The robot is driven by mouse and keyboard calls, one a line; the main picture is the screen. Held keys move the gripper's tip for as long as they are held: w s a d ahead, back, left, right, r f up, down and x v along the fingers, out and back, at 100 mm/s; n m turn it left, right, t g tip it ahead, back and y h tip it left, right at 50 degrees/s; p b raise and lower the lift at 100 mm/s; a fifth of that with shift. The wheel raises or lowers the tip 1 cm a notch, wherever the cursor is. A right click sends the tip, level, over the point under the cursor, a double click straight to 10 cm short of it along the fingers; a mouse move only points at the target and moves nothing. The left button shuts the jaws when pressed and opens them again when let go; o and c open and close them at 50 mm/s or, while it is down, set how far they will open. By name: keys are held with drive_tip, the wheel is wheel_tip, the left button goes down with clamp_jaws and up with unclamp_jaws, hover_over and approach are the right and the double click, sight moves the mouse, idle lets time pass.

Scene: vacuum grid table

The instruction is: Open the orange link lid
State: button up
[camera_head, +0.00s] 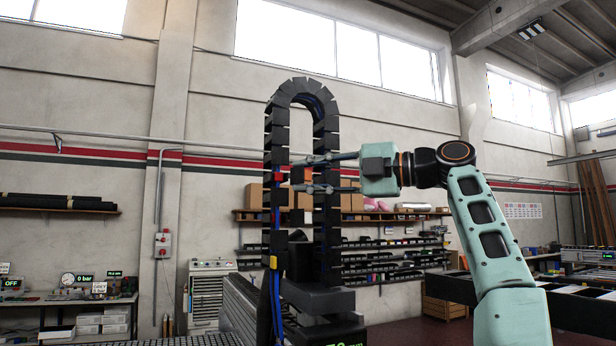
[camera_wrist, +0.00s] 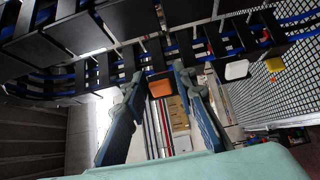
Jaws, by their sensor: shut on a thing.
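The black cable chain (camera_head: 326,150) stands as a tall upright loop, with blue cables inside. In the wrist view its links (camera_wrist: 110,65) run across the top. The orange link lid (camera_wrist: 160,88) shows as a small orange face under a dark block, between the two fingers of my gripper (camera_wrist: 158,72). In the head view my gripper (camera_head: 305,174) reaches in from the right, past the chain's right column, with its fingertips inside the loop near the left column. The fingers stand apart, one each side of the lid. Their exact contact with it is partly hidden.
A red piece (camera_head: 277,177) sits on the left column, and a yellow piece (camera_head: 272,262) lower down. The wrist view also shows a white lid (camera_wrist: 237,70) and a grid panel (camera_wrist: 295,75). Shelves with boxes (camera_head: 390,215) stand behind. The chain's right column stands close to the fingers.

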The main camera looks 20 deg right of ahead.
sight(293, 176)
drive_tip(key=shift+r, duration=0.15)
drive_tip(key=o, duration=0.9)
drive_tip(key=shift+o, duration=0.2)
drive_tip(key=shift+s+r+m+t+h, duration=0.1)
drive_tip(key=shift+s+m+t+h, duration=0.1)
drive_tip(key=shift+m+t+h, duration=0.35)
drive_tip(key=shift+s+a+m+t+h, duration=0.15)
drive_tip(key=shift+m+t+h, duration=0.2)
drive_tip(key=shift+h, duration=0.2)
drive_tip(key=shift+s+a+m+t+h, duration=0.1)
drive_tip(key=shift+a+m+t+h, duration=0.1)
drive_tip(key=shift+m+t+h, duration=0.3)
drive_tip(key=shift+s+a+m+t+h, duration=0.1)
drive_tip(key=shift+a+m+t+h, duration=0.15)
drive_tip(key=shift+m+h, duration=0.45)
drive_tip(key=shift+s+a+m+t+h, duration=0.1)
drive_tip(key=shift+m+t+h, duration=0.3)
drive_tip(key=shift+h, duration=0.65)
drive_tip(key=shift+s+a+m+t+h, duration=0.1)
drive_tip(key=shift+a+m+t+h, duration=0.1)
drive_tip(key=shift+m+h, duration=0.55)
drive_tip(key=shift+a+m+h, duration=0.15)
drive_tip(key=shift+m+h, duration=0.2)
drive_tip(key=shift+h, duration=0.55)
drive_tip(key=shift+a+f+m+h, duration=0.15)
drive_tip(key=shift+m+h, duration=0.3)
drive_tip(key=shift+h, duration=0.35)
drive_tip(key=shift+a+f+m+h, duration=0.15)
drive_tip(key=shift+m+h, duration=0.3)
drive_tip(key=shift+h, duration=0.35)
